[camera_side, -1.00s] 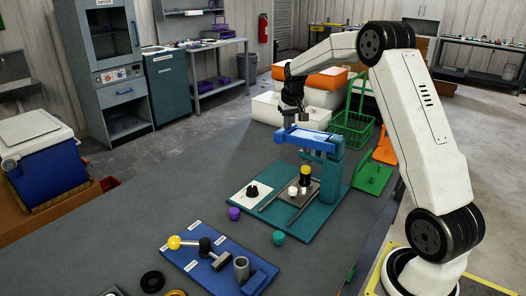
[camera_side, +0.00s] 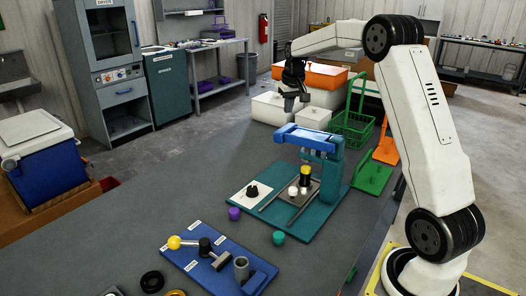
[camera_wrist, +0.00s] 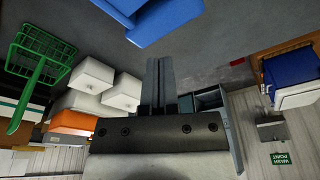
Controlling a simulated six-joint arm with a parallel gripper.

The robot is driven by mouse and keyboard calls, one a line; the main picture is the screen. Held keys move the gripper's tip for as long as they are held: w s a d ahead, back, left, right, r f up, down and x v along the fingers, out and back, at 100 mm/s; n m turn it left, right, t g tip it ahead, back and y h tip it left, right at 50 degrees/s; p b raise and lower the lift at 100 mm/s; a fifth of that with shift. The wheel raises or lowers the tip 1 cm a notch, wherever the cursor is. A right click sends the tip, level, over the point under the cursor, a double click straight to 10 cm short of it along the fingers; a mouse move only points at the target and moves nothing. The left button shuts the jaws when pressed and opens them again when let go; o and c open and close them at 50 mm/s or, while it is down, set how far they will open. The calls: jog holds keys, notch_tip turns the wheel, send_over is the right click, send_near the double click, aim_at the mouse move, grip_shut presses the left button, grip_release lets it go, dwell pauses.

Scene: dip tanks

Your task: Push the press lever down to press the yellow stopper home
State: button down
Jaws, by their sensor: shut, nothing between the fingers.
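The press stands on a teal base (camera_side: 318,215) on the grey table in the side view. Its blue lever (camera_side: 306,138) lies nearly level across the top of the teal post, and part of it shows in the wrist view (camera_wrist: 165,18). The yellow stopper (camera_side: 307,169) sits on a dark cylinder under the lever; how deep it sits is too small to tell. My gripper (camera_side: 290,109) is shut and empty, above the lever's far left end and apart from it. The shut fingers also show in the wrist view (camera_wrist: 160,62).
White pieces stand beside the cylinder on a grey plate with rails. A white pad (camera_side: 250,192) with a black knob lies left. Purple (camera_side: 234,213) and teal (camera_side: 279,238) stoppers and a blue fixture board (camera_side: 205,262) are in front. A green basket (camera_side: 351,128) stands behind.

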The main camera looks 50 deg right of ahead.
jog(key=shift+r, duration=1.85)
jog(key=shift+a, duration=0.1)
jog(key=s+a+f+n, duration=0.1)
jog(key=s+a+f, duration=0.3)
jog(key=a, duration=0.4)
jog(key=s+a+f+n, duration=0.2)
jog(key=s+a+f, duration=0.15)
jog(key=a, duration=0.45)
jog(key=s+a+f+n, duration=0.1)
jog(key=s+a+f, duration=0.2)
jog(key=a+f, duration=0.35)
jog(key=s+a+f+n+y, duration=0.1)
jog(key=s+a+f+n, duration=0.1)
jog(key=s+a, duration=0.5)
jog(key=shift+s+f+t, duration=0.15)
jog(key=shift+s+t, duration=0.15)
jog(key=shift+s, duration=0.75)
jog(key=shift+a, duration=0.1)
